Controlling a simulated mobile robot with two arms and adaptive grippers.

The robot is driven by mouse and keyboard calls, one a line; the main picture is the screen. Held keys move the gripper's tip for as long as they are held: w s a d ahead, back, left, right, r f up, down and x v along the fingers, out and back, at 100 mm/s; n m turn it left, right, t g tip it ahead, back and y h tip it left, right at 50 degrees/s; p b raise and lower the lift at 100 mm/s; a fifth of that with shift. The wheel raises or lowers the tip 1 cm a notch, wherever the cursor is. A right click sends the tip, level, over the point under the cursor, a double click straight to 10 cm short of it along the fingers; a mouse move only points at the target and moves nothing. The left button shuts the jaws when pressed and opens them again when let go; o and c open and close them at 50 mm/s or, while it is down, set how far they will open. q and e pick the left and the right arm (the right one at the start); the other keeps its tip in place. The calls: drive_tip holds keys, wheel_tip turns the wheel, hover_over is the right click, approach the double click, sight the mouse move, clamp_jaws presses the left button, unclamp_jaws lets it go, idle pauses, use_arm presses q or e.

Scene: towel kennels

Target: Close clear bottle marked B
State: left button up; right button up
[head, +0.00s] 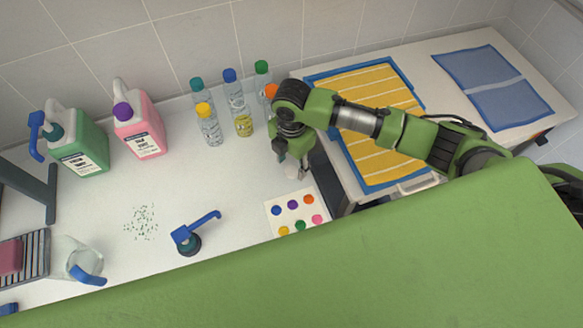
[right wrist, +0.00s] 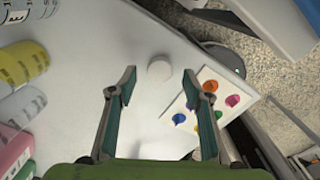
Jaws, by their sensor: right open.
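Several clear bottles stand at the back of the counter, with a teal-capped bottle (head: 197,90), a blue-capped one (head: 232,88), a green-capped one (head: 261,70) and a yellow-capped one (head: 208,125). A clear bottle with yellow contents (head: 243,127) stands in front, and I cannot make out a cap on it. I cannot read a letter B on any. A small white round piece (right wrist: 159,70) lies between and beyond my right fingertips in the wrist view. My right gripper (right wrist: 154,84) is open and empty, pointing down right of the bottles in the head view (head: 294,168). My left gripper is out of view.
A white card with coloured discs (head: 291,208) lies right of centre. Green (head: 82,150) and pink (head: 140,130) jugs stand at the left. Yellow striped (head: 375,100) and blue (head: 490,85) towels lie right.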

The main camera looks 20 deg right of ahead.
drive_tip(key=shift+f, duration=1.1)
drive_tip(key=c, duration=0.8)
drive_tip(key=shift+o, duration=0.2)
drive_tip(key=shift+r, duration=0.1)
drive_tip(key=shift+r, duration=0.55)
drive_tip(key=s+a+r+b, duration=0.1)
drive_tip(key=s+a+r, duration=0.1)
drive_tip(key=s+r, duration=0.4)
drive_tip(key=s+a+r+b, duration=0.1)
drive_tip(key=s+a+r, duration=0.1)
drive_tip(key=s+r, duration=0.3)
drive_tip(key=shift+s+a+r, duration=0.3)
drive_tip(key=shift+s+r, duration=0.1)
drive_tip(key=shift+s, duration=0.75)
